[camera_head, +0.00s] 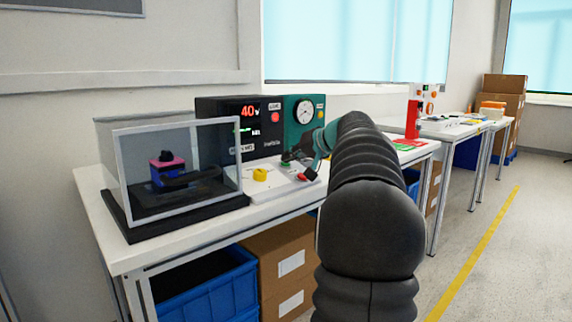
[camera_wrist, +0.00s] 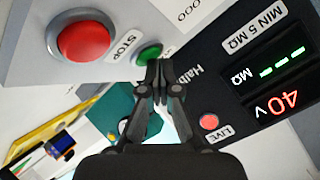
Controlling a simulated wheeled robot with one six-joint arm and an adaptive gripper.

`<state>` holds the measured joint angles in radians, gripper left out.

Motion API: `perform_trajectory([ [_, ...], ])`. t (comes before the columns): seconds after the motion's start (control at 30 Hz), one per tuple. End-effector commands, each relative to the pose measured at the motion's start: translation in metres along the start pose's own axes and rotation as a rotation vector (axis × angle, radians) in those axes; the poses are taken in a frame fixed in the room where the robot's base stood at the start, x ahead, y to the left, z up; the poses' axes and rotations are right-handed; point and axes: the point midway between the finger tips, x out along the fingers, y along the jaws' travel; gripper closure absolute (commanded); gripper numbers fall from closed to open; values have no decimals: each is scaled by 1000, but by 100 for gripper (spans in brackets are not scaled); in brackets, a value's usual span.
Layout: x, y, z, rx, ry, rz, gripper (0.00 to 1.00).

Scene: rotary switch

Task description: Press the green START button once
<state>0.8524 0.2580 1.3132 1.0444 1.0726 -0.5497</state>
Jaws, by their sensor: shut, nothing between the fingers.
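The green button (camera_wrist: 149,54) shows in the wrist view on a light grey panel, just above my fingertips. My gripper (camera_wrist: 159,68) is shut and empty. Its tips overlap the lower right edge of the button in the picture; I cannot tell whether they touch it. A label beside the green button is partly cut off. The large red STOP button (camera_wrist: 83,40) is left of it. In the head view my gripper (camera_head: 288,160) is over the white sloped panel (camera_head: 278,186), and the green button cannot be made out there. The red button (camera_head: 308,174) shows at the panel's right.
A black meter (camera_head: 222,112) reading 40 V stands behind the panel, with a red LIVE lamp (camera_wrist: 208,121). A teal gauge box (camera_head: 291,125) is beside it. A yellow knob (camera_head: 260,174) is on the panel's left. A clear enclosure (camera_head: 215,145) stands further left.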

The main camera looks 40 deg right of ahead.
Motion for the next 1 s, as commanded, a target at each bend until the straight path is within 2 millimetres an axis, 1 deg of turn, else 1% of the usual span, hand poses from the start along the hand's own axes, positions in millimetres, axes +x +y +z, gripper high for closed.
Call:
perform_trajectory([
  [0.43,2,1,1,1,-2,0,100],
  [0.8,-9,-7,-7,0,-1,0,100],
  [1.0,-10,-8,-8,1,-1,0,100],
])
